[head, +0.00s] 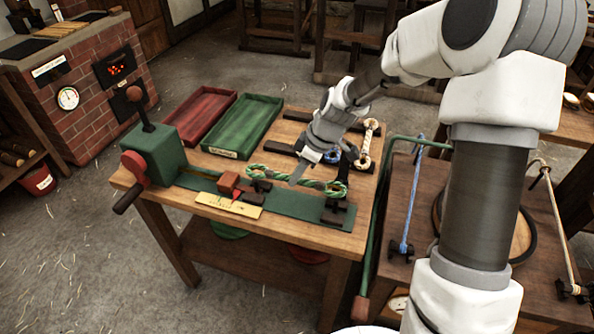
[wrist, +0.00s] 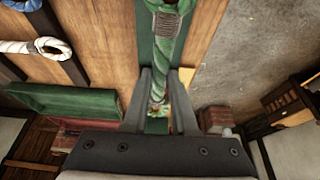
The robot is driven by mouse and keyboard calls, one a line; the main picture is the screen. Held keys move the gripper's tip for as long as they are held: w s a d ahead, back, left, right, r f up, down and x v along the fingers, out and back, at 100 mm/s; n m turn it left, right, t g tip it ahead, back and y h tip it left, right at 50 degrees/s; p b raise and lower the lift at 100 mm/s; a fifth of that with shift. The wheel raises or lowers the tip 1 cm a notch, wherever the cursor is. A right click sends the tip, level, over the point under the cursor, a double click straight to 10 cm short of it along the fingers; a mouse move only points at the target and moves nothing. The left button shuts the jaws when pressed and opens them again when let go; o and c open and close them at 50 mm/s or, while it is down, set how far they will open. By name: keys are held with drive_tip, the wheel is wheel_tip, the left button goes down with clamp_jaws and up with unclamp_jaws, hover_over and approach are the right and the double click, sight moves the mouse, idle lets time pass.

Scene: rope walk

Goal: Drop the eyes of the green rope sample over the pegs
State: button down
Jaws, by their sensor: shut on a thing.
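The green rope sample (head: 315,184) is twisted, with an eye at each end, above the dark green bed (head: 290,205) of the bench machine. My gripper (head: 297,180) is shut on the rope between its eyes. The left eye (head: 257,171) is close over the left black peg block (head: 262,186). The right eye (head: 338,189) is above the right black peg block (head: 335,212). I cannot tell whether either eye is around its peg. In the wrist view the rope (wrist: 160,60) runs between the two fingers, with one eye (wrist: 167,6) partly cut off at the top.
A green crank machine (head: 155,148), a red block (head: 229,183) and a yellow card (head: 240,204) are at the left. A red tray (head: 200,117) and a green tray (head: 242,124) lie behind. Blue and white rope samples (head: 366,145) lie right of them. A green pipe (head: 376,225) passes the bench's right edge.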

drive_tip(key=shift+f+b, duration=2.2)
drive_tip(key=shift+f, duration=0.8)
drive_tip(key=shift+f+b, duration=0.35)
drive_tip(key=c, duration=0.6)
unclamp_jaws()
drive_tip(key=shift+c, duration=0.2)
drive_tip(key=shift+r, duration=0.1)
drive_tip(key=shift+r+p, duration=2.4)
drive_tip(key=shift+r, duration=1.05)
drive_tip(key=p+v, duration=0.2)
drive_tip(key=v, duration=1.5)
drive_tip(key=shift+r, duration=0.2)
